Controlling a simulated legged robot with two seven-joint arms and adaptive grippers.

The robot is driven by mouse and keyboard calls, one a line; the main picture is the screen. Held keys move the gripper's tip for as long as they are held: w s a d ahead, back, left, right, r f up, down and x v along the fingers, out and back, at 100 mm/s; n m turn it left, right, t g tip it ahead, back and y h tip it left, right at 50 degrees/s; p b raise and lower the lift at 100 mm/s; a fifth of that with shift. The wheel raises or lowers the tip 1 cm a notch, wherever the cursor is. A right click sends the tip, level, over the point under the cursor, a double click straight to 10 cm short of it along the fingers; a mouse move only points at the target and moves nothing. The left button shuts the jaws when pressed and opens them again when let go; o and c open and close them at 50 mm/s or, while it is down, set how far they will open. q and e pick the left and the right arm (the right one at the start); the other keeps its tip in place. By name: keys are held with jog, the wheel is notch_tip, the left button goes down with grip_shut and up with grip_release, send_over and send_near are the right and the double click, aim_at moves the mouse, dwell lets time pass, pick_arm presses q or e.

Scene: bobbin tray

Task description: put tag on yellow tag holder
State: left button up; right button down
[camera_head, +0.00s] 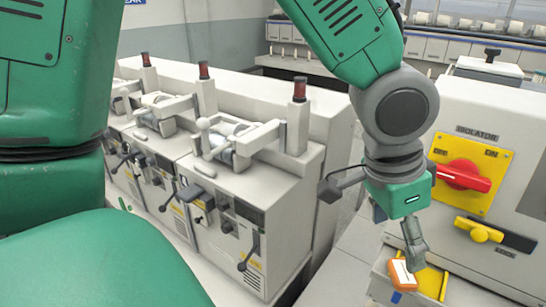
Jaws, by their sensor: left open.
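An orange tag (402,276) with a white face and a small blue part lies at the yellow-lined tray (432,283), low on the right. My left gripper (412,262) points down just above and beside the tag. It is open, and its fingers overlap the tag's upper edge; I cannot tell whether they touch it. The yellow tag holder, which I take to be the yellow lock fitting with a round knob (480,234), is on the grey cabinet front above and right of the tray. No right gripper shows.
A red rotary switch (465,176) on a yellow isolator plate (484,159) sticks out close to my left gripper. Grey machines (235,190) with dark levers and red-topped posts fill the left and middle. My own green arm parts cover the left edge.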

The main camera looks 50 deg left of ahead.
pick_arm(q)
jog(key=n+g, duration=0.1)
send_near(381, 281)
jog(key=shift+h, duration=0.3)
jog(key=d+f, duration=0.1)
jog(key=s+f, duration=0.1)
jog(key=f, duration=0.1)
jog(key=d+f, duration=0.1)
jog(key=f, duration=0.1)
jog(key=shift+s+d+f, duration=0.2)
jog(key=shift+d+f, duration=0.05)
jog(key=shift+d, duration=0.05)
jog(key=s+a+f+n+y, duration=0.1)
jog(key=s+a+f, duration=0.35)
jog(key=f, duration=0.35)
jog(key=s+a+f+n+g+y, duration=0.1)
jog(key=s+a+f+n, duration=0.15)
jog(key=s+f, duration=0.5)
jog(key=s+a+f+y, duration=0.1)
jog(key=s+a+f, duration=0.35)
jog(key=f, duration=0.55)
notch_tip(381, 281, down, 14)
jog(key=b, duration=1.4)
jog(key=shift+w+a, duration=0.3)
jog(key=shift+w, duration=0.15)
pick_arm(e)
notch_tip(381, 281, down, 15)
jog(key=shift+d+r, duration=0.2)
